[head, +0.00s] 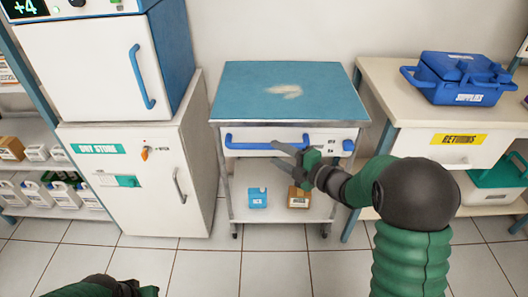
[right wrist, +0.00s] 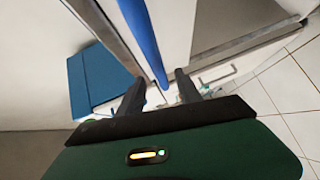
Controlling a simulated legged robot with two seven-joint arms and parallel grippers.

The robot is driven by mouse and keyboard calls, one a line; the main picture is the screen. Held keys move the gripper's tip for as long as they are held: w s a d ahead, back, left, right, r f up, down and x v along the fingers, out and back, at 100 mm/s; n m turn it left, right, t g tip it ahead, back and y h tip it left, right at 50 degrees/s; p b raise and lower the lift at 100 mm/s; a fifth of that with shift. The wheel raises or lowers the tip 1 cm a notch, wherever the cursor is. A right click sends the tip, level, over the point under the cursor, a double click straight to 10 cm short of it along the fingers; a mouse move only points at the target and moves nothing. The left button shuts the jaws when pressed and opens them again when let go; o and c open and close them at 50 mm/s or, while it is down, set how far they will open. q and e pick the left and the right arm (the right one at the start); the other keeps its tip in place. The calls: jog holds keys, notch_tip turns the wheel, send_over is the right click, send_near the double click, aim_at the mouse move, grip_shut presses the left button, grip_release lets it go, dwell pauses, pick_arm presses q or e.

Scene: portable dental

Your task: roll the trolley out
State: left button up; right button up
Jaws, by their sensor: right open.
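The trolley (head: 240,100) stands against the back wall in the head view, with a worn blue top, a white front panel and a blue bar handle (head: 250,141). My right gripper (head: 290,157) is open at the right part of the handle. In the right wrist view the blue handle (right wrist: 143,40) runs down between the two spread fingertips (right wrist: 161,82); I cannot tell whether they touch it. My left arm (head: 100,288) shows only as a dark and green piece at the bottom left, and its jaws cannot be made out.
A white cabinet (head: 150,215) stands close on the trolley's left. A bench (head: 385,95) with a blue supplies box (head: 455,75) is on its right. A blue container (head: 257,198) and a brown box (head: 298,197) sit on the trolley's lower shelf. The tiled floor (head: 270,270) in front is clear.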

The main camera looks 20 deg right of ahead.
aim_at(264, 148)
jog(key=b+x, duration=0.1)
jog(key=x, duration=0.5)
jog(key=shift+w, duration=0.1)
jog(key=c, duration=0.9)
jog(key=shift+f, duration=0.15)
dwell(0.5)
